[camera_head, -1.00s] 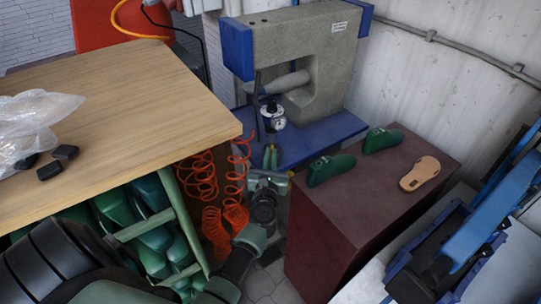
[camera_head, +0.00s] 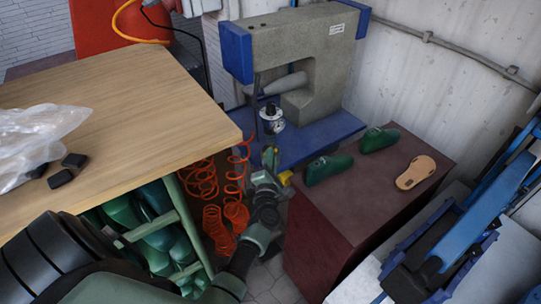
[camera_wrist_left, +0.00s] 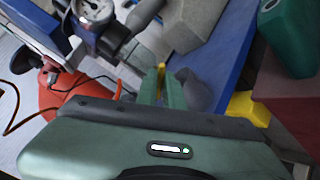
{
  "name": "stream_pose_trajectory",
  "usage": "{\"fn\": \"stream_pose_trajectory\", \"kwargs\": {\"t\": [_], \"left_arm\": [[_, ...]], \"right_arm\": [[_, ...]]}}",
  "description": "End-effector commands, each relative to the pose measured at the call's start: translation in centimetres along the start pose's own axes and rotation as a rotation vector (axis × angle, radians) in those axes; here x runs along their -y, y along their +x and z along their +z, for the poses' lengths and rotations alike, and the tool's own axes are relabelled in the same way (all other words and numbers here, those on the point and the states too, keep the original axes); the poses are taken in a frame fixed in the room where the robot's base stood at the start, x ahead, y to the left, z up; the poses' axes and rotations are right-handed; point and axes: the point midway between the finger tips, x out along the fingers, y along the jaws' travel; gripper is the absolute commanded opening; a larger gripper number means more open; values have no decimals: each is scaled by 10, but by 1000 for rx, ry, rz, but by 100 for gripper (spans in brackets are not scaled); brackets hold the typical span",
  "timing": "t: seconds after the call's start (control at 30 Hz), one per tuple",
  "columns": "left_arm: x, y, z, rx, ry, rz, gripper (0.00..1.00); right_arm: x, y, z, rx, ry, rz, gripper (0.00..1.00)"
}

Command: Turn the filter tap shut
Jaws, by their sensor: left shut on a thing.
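The air filter (camera_head: 272,122), with a round white gauge and dark top, stands by the blue base of the press. It also shows at the top left of the wrist view (camera_wrist_left: 93,12). My left gripper (camera_head: 270,156) is below it, between the bench and the dark red cabinet. In the wrist view its green fingers (camera_wrist_left: 165,88) are close together around a thin yellow piece (camera_wrist_left: 160,76), which looks like the tap's lever. The fingers hide most of the tap, so I cannot tell its angle. My right gripper is not in view.
The wooden bench (camera_head: 130,115) is at left, with orange coiled hoses (camera_head: 236,205) hanging beside it. The press (camera_head: 300,50) stands behind. At right, the dark red cabinet (camera_head: 335,215) carries two green lasts (camera_head: 328,168) and a tan sole (camera_head: 415,172).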

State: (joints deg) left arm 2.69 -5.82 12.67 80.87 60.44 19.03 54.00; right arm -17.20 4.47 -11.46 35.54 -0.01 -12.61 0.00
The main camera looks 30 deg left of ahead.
Motion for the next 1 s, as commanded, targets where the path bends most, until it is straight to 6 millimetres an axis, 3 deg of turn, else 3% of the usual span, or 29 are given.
{"fn": "stream_pose_trajectory", "kwargs": {"t": [0.5,1.0], "left_arm": [[2,0,0,0,407,-3,0],[4,-1,-1,1,532,-3,0]], "right_arm": [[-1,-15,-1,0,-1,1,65],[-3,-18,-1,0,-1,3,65]]}}
